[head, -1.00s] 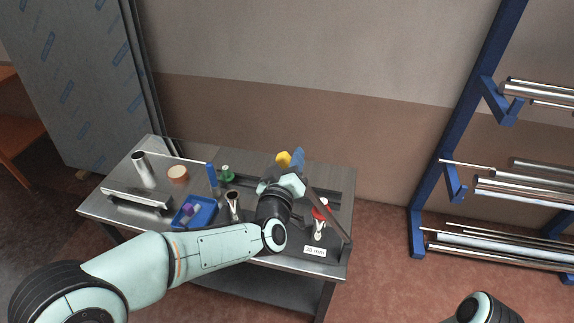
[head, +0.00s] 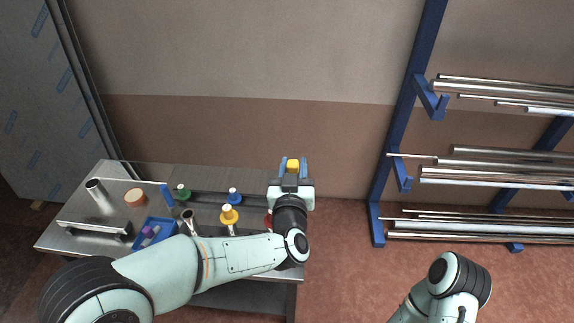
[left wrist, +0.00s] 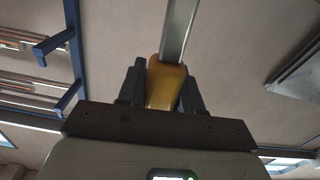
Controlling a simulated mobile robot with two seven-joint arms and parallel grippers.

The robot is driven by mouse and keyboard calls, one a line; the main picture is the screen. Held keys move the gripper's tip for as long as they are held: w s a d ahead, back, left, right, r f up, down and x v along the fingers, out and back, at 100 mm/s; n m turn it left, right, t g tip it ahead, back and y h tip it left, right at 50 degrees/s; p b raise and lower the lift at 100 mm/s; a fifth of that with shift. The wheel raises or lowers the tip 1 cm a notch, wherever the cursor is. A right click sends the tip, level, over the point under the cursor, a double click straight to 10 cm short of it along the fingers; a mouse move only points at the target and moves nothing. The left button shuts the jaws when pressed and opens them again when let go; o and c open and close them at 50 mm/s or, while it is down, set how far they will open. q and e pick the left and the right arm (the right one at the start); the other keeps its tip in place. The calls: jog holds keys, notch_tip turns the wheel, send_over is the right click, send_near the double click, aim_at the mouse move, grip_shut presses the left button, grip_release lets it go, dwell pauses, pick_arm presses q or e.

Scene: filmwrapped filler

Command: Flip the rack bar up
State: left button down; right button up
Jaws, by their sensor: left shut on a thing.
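My left gripper (head: 292,164) is at the right end of the workbench, with its two blue fingers pointing up and away from me. It is shut on the yellow grip (head: 292,166) of the rack bar. The left wrist view shows the yellow grip (left wrist: 165,84) between the fingers (left wrist: 162,88) and the grey metal bar (left wrist: 179,30) running from it out of the top of the picture. In the head view the metal part cannot be made out, and the bar's far end is not seen. My right gripper is out of view.
The metal workbench (head: 72,238) carries a yellow-topped item (head: 229,216), a blue one (head: 235,197), a green one (head: 183,192) and a blue tray (head: 153,233). My left arm hides its front right part. A blue rack (head: 402,110) with metal tubes stands right; floor between is clear.

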pick_arm(q)
jog(key=shift+d+r, duration=0.2)
jog(key=shift+r, duration=0.05)
jog(key=c, duration=1.1)
grip_release()
jog(key=shift+o, duration=1.3)
jog(key=shift+d, duration=0.1)
jog(key=shift+w+f, duration=0.1)
jog(key=shift+f, duration=0.05)
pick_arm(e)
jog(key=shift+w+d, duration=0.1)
pick_arm(q)
jog(key=shift+s, duration=0.3)
jog(key=s+b, duration=0.3)
jog(key=s, duration=0.9)
jog(key=shift+s+a, duration=0.2)
jog(key=shift+s, duration=0.2)
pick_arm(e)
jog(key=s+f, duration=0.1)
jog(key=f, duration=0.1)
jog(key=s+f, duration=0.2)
pick_arm(q)
jog(key=shift+f, duration=0.1)
